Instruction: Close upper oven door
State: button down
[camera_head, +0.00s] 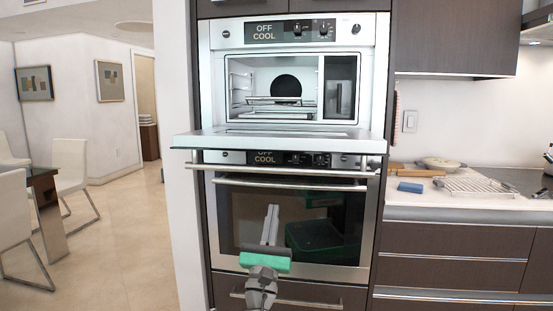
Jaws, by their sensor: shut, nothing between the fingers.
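The upper oven (285,85) is open, with a rack and a dark round fan cover visible inside. Its door (275,142) is swung down to about horizontal and juts out toward me, with its handle bar (280,170) hanging along the front edge. My gripper (271,225) is in front of the lower oven's door, below the upper door and apart from it. Its pale fingers point up and are together, with nothing between them.
The lower oven (340,225) is shut beneath the upper door. At right is a counter (430,207) with a blue item (410,187), a bowl (439,163) and a wire rack (475,185). Chairs (75,182) and a table (45,180) stand at left; the floor (115,235) between is clear.

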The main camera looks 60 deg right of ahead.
jog(key=p, duration=0.8)
send_near(282, 148)
jog(key=w+d+r, duration=0.2)
jog(key=w+d, duration=0.1)
jog(key=d, duration=0.2)
jog(key=shift+r+n+t, duration=0.15)
jog(key=shift+n+t, duration=0.15)
